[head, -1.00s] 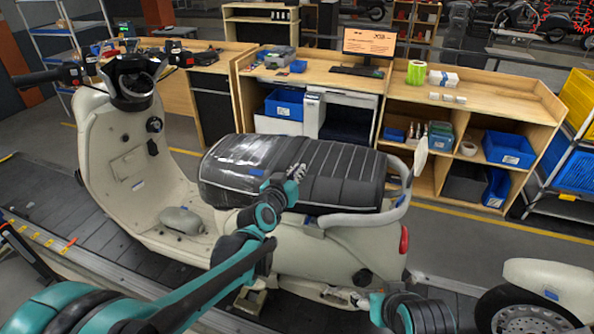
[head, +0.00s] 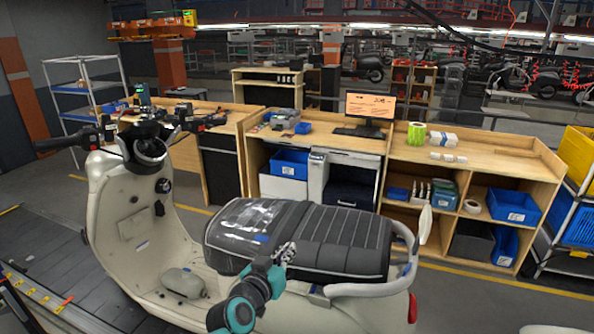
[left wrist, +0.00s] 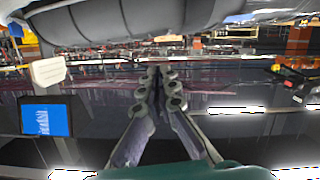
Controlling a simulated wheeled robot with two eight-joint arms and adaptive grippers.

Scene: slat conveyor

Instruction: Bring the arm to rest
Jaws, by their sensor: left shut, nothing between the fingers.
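My left gripper (head: 284,255) is in front of the near side of the black scooter seat (head: 340,238) in the head view. I cannot tell whether it touches the seat. Its fingers are together and empty, and they also show shut in the left wrist view (left wrist: 158,72). The teal and black wrist of my left arm comes up from the bottom of the head view, in front of the cream scooter (head: 115,215). The front part of the seat has a glossy, clear-looking cover. My right gripper is not in view.
The scooter stands on the dark slat conveyor (head: 62,255). Behind it are wooden workbenches (head: 480,155) with a monitor (head: 370,106) and blue bins (head: 513,207). A cart with yellow and blue crates (head: 578,215) is at the right. Open floor lies between conveyor and benches.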

